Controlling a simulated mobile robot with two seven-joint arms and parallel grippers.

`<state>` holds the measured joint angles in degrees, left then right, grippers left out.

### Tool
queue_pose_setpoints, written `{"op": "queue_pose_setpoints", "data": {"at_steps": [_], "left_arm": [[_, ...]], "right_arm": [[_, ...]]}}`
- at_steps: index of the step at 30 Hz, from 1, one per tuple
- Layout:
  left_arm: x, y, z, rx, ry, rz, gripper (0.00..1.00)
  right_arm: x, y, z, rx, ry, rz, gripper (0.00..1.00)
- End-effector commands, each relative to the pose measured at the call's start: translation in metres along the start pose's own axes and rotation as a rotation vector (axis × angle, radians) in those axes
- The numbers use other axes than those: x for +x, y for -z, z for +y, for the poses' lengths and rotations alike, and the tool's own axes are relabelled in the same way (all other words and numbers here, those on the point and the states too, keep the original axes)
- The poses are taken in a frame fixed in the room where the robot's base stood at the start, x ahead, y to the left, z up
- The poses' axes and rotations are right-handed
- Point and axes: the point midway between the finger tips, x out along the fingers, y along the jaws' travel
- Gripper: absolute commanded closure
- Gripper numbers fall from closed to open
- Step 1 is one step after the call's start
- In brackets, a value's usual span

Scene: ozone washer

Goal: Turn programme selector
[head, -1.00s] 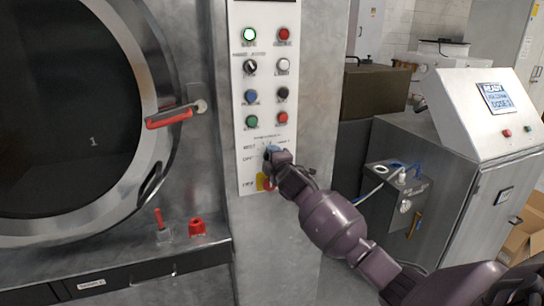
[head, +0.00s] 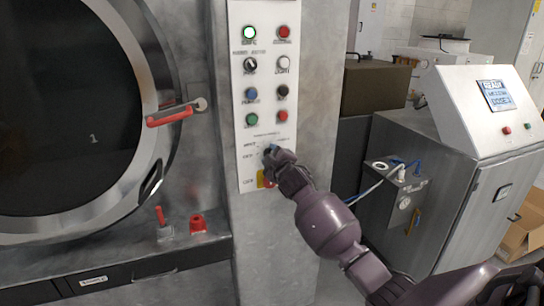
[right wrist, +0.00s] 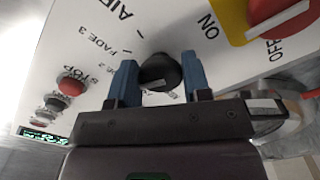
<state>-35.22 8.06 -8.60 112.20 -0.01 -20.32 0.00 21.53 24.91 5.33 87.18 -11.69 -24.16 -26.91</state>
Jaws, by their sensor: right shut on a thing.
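The programme selector is a black rotary knob (right wrist: 160,72) on the white control panel (head: 242,100). It shows between my fingers in the right wrist view, with a pale mark on its lower face. Printed labels such as "FADE 3" and "AIR" stand around it. My right gripper (right wrist: 159,80) has a blue finger on each side of the knob and is shut on it. In the head view my right gripper (head: 270,152) is at the lower part of the panel and hides most of the knob. My left gripper is not in view.
Several round buttons sit above the selector, with a lit green one (head: 249,33) at the top. A red switch on yellow (right wrist: 275,18) is close beside my fingers. The round door (head: 160,110) with its red handle (head: 170,116) is at left. A steel cabinet (head: 450,180) stands right.

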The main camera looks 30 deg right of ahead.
Motion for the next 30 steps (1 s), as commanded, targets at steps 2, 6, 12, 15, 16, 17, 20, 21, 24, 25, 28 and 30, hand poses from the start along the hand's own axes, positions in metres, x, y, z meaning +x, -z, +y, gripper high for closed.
{"op": "queue_pose_setpoints", "data": {"at_steps": [2, 6, 12, 15, 16, 17, 20, 21, 24, 25, 28, 30], "left_arm": [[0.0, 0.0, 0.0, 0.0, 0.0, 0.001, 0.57], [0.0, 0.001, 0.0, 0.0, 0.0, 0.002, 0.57], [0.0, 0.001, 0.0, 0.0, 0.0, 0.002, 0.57], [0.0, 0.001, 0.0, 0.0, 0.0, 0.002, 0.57], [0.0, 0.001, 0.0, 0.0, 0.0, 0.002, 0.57], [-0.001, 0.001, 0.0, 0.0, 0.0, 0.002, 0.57], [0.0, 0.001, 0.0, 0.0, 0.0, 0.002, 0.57], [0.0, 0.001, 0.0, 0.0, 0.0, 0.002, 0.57], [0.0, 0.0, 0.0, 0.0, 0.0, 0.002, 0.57], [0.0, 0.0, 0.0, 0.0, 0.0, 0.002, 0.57], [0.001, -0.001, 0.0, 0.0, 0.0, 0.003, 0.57], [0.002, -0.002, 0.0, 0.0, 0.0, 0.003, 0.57]], "right_arm": [[0.0, -0.001, -0.001, 0.0, 0.001, -0.002, 0.79], [0.0, -0.001, -0.001, -0.001, 0.001, -0.002, 0.79], [0.0, -0.001, -0.001, -0.001, 0.001, -0.001, 0.32], [0.0, 0.0, 0.0, -0.002, 0.001, -0.001, 0.32], [0.0, 0.0, 0.0, -0.002, 0.001, -0.001, 0.32], [0.0, 0.0, 0.0, -0.002, 0.0, -0.001, 0.32], [0.0, 0.0, 0.0, -0.002, 0.0, 0.0, 0.32], [-0.001, 0.0, 0.0, -0.002, 0.0, 0.0, 0.32], [-0.006, -0.001, -0.001, -0.002, 0.0, 0.0, 0.32], [-0.008, -0.001, -0.001, -0.002, 0.0, -0.001, 0.32], [-0.019, -0.001, -0.001, -0.002, 0.001, -0.001, 0.32], [-0.029, -0.001, -0.001, -0.002, 0.0, 0.0, 0.32]]}}
